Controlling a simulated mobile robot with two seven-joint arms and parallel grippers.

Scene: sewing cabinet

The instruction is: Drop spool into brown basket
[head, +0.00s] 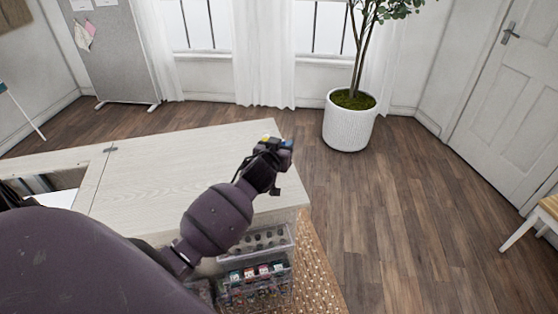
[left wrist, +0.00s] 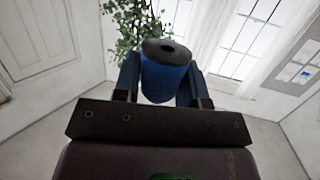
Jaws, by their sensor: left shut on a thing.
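My left gripper (head: 275,146) is over the far right corner of the pale wooden cabinet top (head: 150,170). It is shut on a blue spool (left wrist: 165,82) with a dark end and a hole in its middle. In the left wrist view the spool sits between the two fingers (left wrist: 160,85). In the head view only a small blue part of the spool (head: 288,143) shows beyond the gripper. A tan woven surface (head: 318,275) shows below the cabinet's right side; I cannot tell whether it is the brown basket or a rug. My right gripper is out of view.
Clear drawers (head: 255,272) with small coloured items stand below the cabinet's right end. A cabinet opening (head: 62,198) is at the left. A white planter (head: 348,125) with a tree stands beyond the cabinet. The wooden floor (head: 400,210) to the right is free.

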